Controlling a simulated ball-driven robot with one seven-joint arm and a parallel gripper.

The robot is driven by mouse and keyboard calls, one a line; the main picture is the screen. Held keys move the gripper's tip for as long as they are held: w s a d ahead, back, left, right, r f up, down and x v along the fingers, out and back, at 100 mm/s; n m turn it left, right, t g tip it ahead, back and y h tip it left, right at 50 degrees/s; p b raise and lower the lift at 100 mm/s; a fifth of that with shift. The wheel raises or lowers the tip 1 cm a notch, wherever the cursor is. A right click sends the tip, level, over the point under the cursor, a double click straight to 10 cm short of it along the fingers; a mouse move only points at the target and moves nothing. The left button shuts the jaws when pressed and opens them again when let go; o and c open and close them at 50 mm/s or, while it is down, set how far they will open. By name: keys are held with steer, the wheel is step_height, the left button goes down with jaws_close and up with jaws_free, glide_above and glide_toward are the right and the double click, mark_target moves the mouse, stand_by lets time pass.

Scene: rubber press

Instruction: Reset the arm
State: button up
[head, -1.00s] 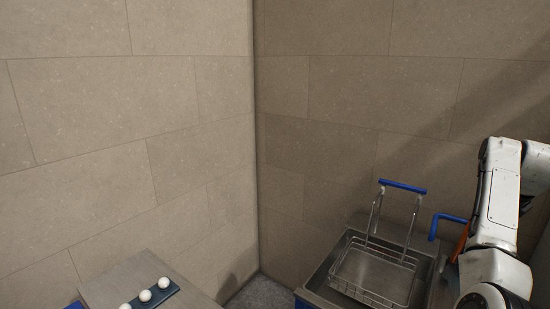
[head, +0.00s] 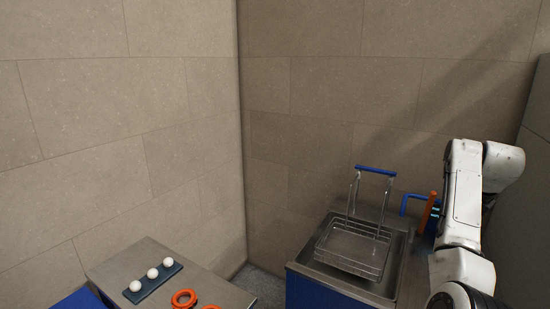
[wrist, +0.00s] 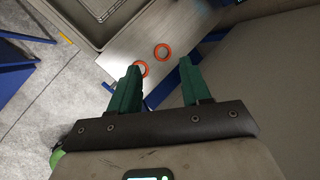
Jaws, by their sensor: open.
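My gripper (wrist: 159,68) shows in the wrist view with its two green fingers spread apart and nothing between them. Beyond the fingertips, lower down, two orange rings (wrist: 163,45) lie on a grey tabletop. In the head view my white arm (head: 467,197) is folded at the right edge. Its gripper end is outside that view.
A steel basin (head: 390,291) holds a wire basket (head: 355,257) with a blue handle (head: 375,170). A low table (head: 128,265) at bottom left bears a dark strip with three white balls (head: 152,273) and orange rings (head: 184,299). Tiled walls stand behind.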

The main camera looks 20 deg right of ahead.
steer(key=s+a+f+n+g, duration=0.1)
steer(key=s+a+f+n, duration=0.6)
steer(key=a+f, duration=0.4)
steer(key=s+a+f+n+g, duration=0.1)
steer(key=s+a+f+n, duration=0.4)
steer(key=a+f+n, duration=0.55)
steer(key=s+a+f+n+g+y, duration=0.1)
steer(key=s+a+f+n, duration=0.3)
steer(key=s+a+n, duration=0.4)
steer(key=s+a+f+n+g+y, duration=0.1)
steer(key=s+a+f+n, duration=0.3)
steer(key=s, duration=1.1)
steer(key=a+n+y, duration=0.1)
steer(key=a+n, duration=0.2)
steer(key=a, duration=0.1)
steer(key=shift+a+n, duration=0.35)
steer(key=shift+a, duration=0.05)
steer(key=shift+f, duration=0.1)
